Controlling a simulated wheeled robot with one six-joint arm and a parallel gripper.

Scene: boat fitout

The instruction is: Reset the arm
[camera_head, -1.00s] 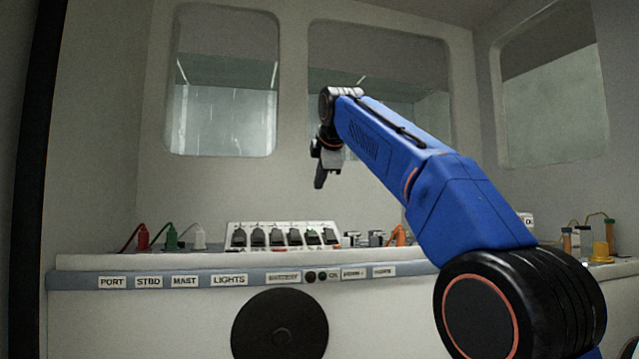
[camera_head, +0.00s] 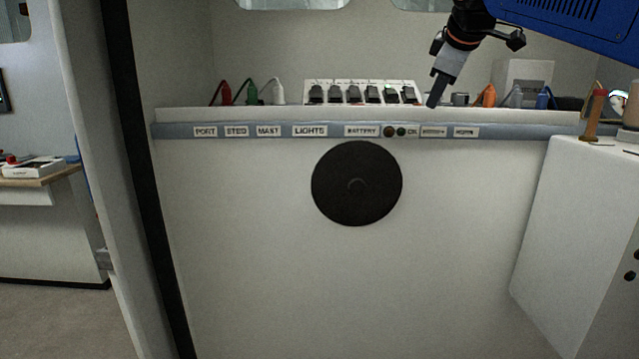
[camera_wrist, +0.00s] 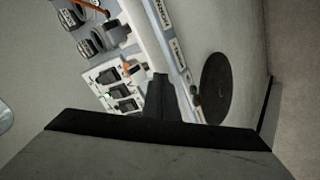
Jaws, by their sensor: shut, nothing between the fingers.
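My blue arm (camera_head: 585,22) comes in from the upper right in the head view. My gripper (camera_head: 437,100) points downward at the end of the arm, in front of the right end of the switch panel (camera_head: 318,84). Its fingers are shut and hold nothing. In the wrist view the closed dark fingers (camera_wrist: 158,98) show beyond the gripper body, with the switch panel (camera_wrist: 104,77) to their left. I cannot tell how far the fingertips are from the console top.
Red (camera_head: 226,93), green (camera_head: 251,92) and white (camera_head: 278,91) plugs stand left of the panel; an orange one (camera_head: 489,97) stands right. A labelled strip (camera_head: 345,131) runs along the edge above a black disc (camera_head: 357,184). A white cabinet (camera_head: 575,230) is at right, a doorway at left.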

